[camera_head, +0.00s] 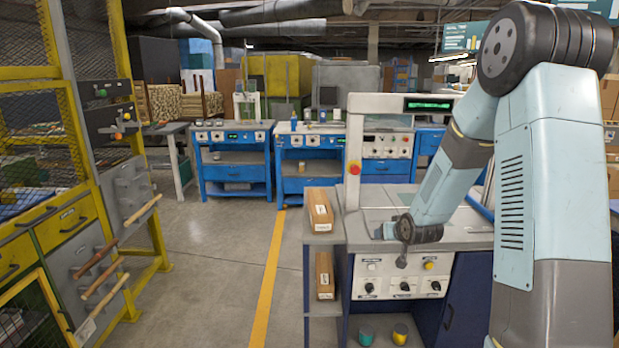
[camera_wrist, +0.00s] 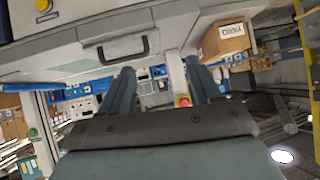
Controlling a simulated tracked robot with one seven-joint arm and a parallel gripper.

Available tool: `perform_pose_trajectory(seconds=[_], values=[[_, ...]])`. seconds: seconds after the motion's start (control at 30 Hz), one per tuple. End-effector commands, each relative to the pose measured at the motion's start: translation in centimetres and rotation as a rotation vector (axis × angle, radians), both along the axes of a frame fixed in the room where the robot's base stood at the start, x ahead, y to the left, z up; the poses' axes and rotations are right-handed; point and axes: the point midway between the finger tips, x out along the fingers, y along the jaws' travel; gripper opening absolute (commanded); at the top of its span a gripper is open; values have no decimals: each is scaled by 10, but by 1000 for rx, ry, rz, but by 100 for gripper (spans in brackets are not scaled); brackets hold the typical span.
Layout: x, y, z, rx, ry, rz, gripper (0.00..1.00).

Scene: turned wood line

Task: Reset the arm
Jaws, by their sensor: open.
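My arm (camera_head: 545,180) comes in from the right side of the head view and bends down over the grey-topped workstation (camera_head: 460,215). My gripper (camera_head: 401,264) hangs at the workstation's front edge, above the control panel with knobs. It looks small and dark there, partly hidden by the wrist. In the wrist view my gripper (camera_wrist: 160,80) shows two grey-blue fingers spread well apart, with nothing between them. The wrist view looks turned over, with a drawer handle (camera_wrist: 114,48) near the top.
A red stop button (camera_head: 354,168) sits on the workstation's post. Cardboard boxes (camera_head: 318,208) stand on the shelf at its left. Blue benches (camera_head: 232,170) stand behind. A yellow mesh rack (camera_head: 70,225) with wooden rods stands at far left. The floor between is clear.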

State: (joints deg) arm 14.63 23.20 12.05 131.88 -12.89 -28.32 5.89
Motion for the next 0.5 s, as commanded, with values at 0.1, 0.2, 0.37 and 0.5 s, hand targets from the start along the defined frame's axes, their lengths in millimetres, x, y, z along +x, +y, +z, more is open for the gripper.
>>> perform_pose_trajectory(seconds=[0.1,0.2,0.37,0.5], values=[[-16,-1,31,-38,28,-6,63],[-31,-2,54,-65,55,-15,63],[-59,-3,87,-101,100,-30,63],[-87,-3,116,-125,138,-45,63]])
